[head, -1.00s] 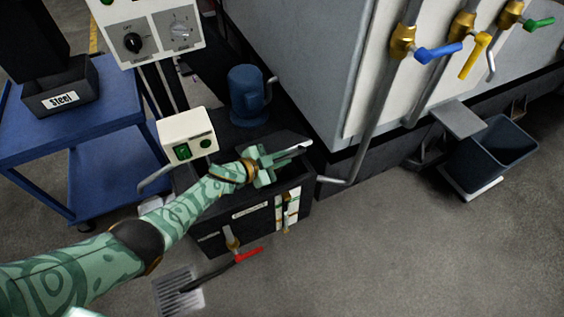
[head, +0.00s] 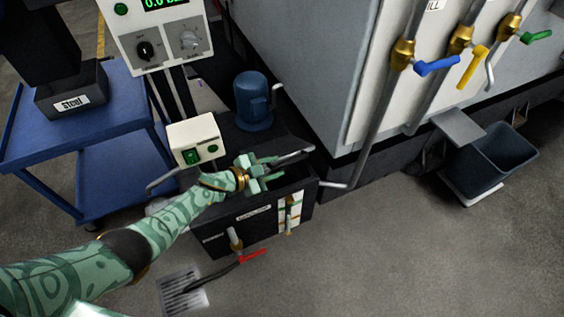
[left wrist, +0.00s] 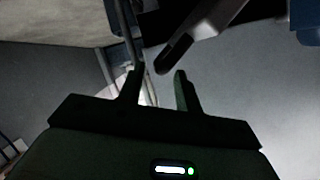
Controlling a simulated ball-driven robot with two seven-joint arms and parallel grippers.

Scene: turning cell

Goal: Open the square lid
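The dark tank (head: 222,240) stands at the lower middle of the head view. A grey bar-like edge (head: 293,156) at its top right looks like the square lid seen nearly edge-on, over a dark area (head: 290,178) that looks like an opening. How far the lid is raised is hard to tell. My left gripper (head: 272,169) is open above the tank, just left of this edge, with nothing between its fingers. In the left wrist view, its fingers (left wrist: 158,88) are apart, and a grey slab (left wrist: 203,28) with a dark end lies just beyond them. My right gripper is not in view.
A blue pump motor (head: 252,98) and a white switch box (head: 196,138) stand behind the gripper. A pipe (head: 378,110) runs down the machine at right. A red-handled valve (head: 250,256) sticks out in front. The floor at lower right is clear.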

